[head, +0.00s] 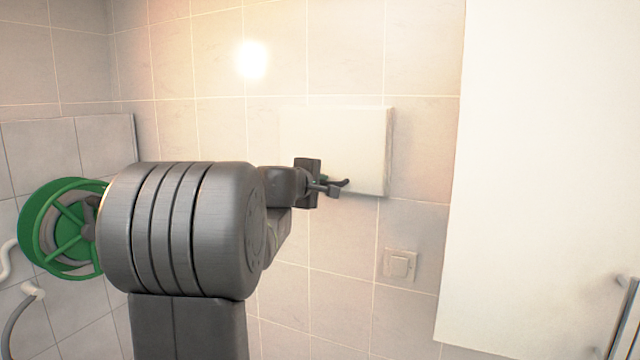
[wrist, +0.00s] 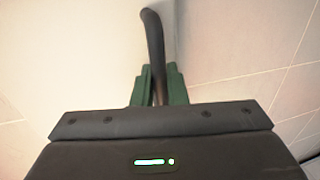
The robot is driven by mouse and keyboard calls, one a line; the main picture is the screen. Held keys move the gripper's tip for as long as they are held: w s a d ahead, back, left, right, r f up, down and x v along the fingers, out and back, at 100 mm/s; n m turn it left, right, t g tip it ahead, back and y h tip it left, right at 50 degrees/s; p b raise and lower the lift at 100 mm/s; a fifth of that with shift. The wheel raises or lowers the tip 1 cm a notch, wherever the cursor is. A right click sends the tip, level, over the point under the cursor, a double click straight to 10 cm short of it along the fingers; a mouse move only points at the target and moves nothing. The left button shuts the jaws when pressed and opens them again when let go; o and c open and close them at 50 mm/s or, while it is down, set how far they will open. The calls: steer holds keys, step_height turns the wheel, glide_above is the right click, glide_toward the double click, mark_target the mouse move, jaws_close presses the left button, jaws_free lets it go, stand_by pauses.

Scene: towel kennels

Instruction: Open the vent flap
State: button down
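The vent flap (head: 345,140) is a cream rectangular panel on the tiled wall, and it fills much of the left of the wrist view (wrist: 75,55). It looks close to flush, though any small gap at its left edge cannot be made out. A dark curved handle (head: 340,184) is at its lower part; it rises between my fingers in the wrist view (wrist: 154,35). My gripper (head: 322,186) is at the handle, with its green fingers (wrist: 158,85) close against both sides of it. My arm hides the area left of and below the flap.
A white cabinet door (head: 540,150) with a metal handle (head: 622,320) stands at the right. A light switch (head: 400,265) is below the flap. A green hose reel (head: 65,228) is at the left. Bare tiled wall surrounds the flap.

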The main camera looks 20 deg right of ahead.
steer(key=shift+a, duration=0.1)
steer(key=s+a+r+p, duration=0.2)
steer(key=s+a+r, duration=0.6)
steer(key=a+r, duration=0.15)
step_height(320, 180, up, 12)
steer(key=g+y+p, duration=0.3)
steer(key=g+y, duration=0.1)
steer(key=y, duration=0.1)
steer(key=shift+s+a+g+y+p, duration=0.4)
steer(key=shift+s, duration=0.05)
stand_by(0.4)
steer(key=shift+r, duration=0.2)
stand_by(0.4)
